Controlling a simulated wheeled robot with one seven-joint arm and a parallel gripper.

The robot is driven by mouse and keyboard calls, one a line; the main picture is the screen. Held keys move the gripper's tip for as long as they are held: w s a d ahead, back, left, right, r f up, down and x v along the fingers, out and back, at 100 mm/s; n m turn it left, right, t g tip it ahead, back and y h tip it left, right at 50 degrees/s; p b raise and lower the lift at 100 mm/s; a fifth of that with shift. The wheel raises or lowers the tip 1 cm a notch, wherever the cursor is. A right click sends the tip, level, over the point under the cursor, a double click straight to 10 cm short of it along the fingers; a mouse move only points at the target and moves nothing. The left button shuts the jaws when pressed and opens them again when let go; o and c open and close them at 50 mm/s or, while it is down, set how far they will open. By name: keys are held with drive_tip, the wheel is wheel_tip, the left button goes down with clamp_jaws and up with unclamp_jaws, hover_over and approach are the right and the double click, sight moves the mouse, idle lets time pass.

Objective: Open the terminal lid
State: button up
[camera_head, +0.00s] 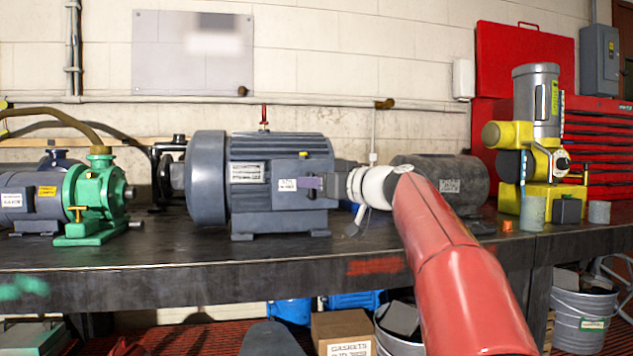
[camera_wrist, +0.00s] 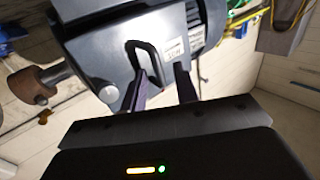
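The large grey motor (camera_head: 275,160) stands on the bench. Its terminal box lid (camera_head: 284,195) faces me and carries a small white label. In the wrist view the lid (camera_wrist: 115,65) fills the upper middle, with a dark loop handle (camera_wrist: 157,62) and a label beside it. It looks closed against the box. My gripper (camera_head: 308,184) reaches in from the right, its fingers in front of the lid. In the wrist view my gripper (camera_wrist: 163,82) is open, with a gap between the fingers. The handle's lower end lies at that gap; contact cannot be told.
A green pump (camera_head: 97,200) stands on the bench (camera_head: 180,255) at left. A dark motor (camera_head: 450,178) stands behind my arm. A yellow and grey machine (camera_head: 540,140) and small cans are at right. The bench front before the motor is clear.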

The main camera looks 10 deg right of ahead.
drive_tip(key=shift+c, duration=0.3)
clamp_jaws()
drive_tip(key=shift+s, duration=0.1)
